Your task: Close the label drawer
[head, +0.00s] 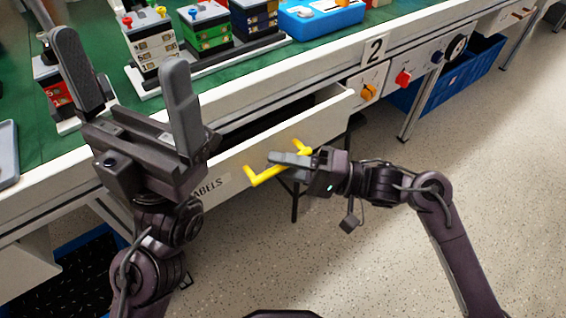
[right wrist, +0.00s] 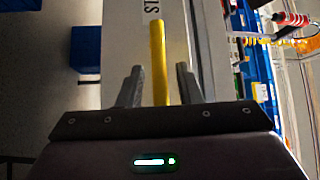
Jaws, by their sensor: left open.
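The white label drawer (head: 325,120), marked "LABELS", stands pulled out from under the bench, with its dark inside showing behind the front. Its yellow handle (head: 264,178) sticks out from the front and also shows in the right wrist view (right wrist: 157,55). My right gripper (head: 285,160) is at the handle. In the right wrist view its fingers (right wrist: 158,85) stand apart on both sides of the handle, with a gap on each side. My left gripper (head: 122,55) is open and empty, raised to the left of the drawer in the picture, its fingers pointing up.
The green-topped bench (head: 110,50) holds several stacked block units (head: 205,30) and a blue case (head: 320,15). Orange and red knobs (head: 403,78) sit on panels right of the drawer. A blue bin (head: 470,72) stands below. Speckled floor at right is clear.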

